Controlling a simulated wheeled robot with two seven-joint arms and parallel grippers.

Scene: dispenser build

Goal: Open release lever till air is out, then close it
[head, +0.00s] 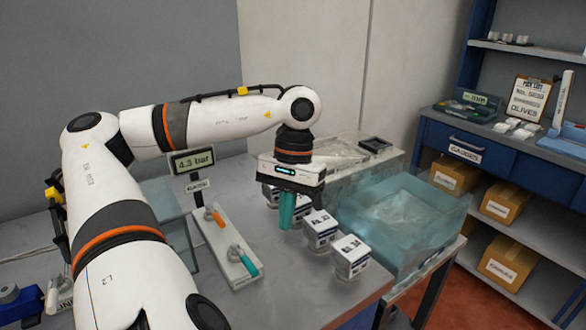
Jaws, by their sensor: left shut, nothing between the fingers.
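A white valve plate (226,248) lies on the table, carrying two small levers. The orange lever (215,217) is at its far end and the teal lever (245,263) at its near end. Which one is the release lever I cannot read. A gauge display (194,160) behind the plate reads 4.3 bar. My left gripper (286,226) points down to the right of the plate, apart from both levers. Its teal fingers are shut and empty, in front of some white blocks. My right gripper is out of view.
White labelled blocks (351,257) stand beside and behind my left gripper. A clear bluish tank (410,225) stands to their right, near the table's right edge. A blue shelf unit (500,150) with cardboard boxes stands at the far right. The grey table (290,300) is bare in front.

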